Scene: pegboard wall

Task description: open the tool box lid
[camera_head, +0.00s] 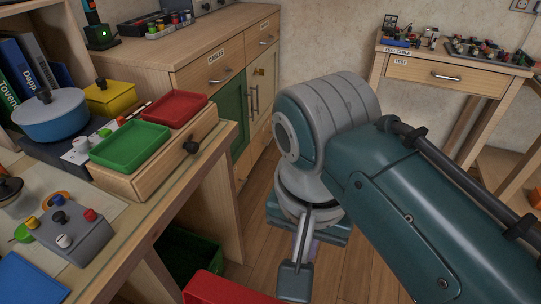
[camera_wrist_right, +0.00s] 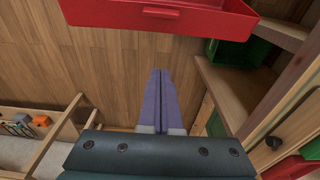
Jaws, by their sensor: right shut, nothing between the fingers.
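A red box (camera_head: 228,290), which looks like the tool box, shows only in part at the bottom edge of the head view. In the right wrist view the red box (camera_wrist_right: 215,22) is cut off by the top edge, with a small red handle-like part (camera_wrist_right: 160,13) on its near side. I cannot tell its lid from its body. My right gripper (camera_wrist_right: 160,75) is shut and empty, its purple fingers together, below the red box in that picture and apart from it. In the head view my right gripper (camera_head: 314,250) is mostly hidden by my own arm. My left gripper is out of view.
A workbench (camera_head: 165,197) with green (camera_head: 130,145) and red trays (camera_head: 175,108) stands at left. A green bin (camera_head: 190,255) is under it. A cabinet (camera_head: 215,70) stands behind and a small table (camera_head: 450,75) at back right. Wooden floor (camera_wrist_right: 50,50) is open around my gripper.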

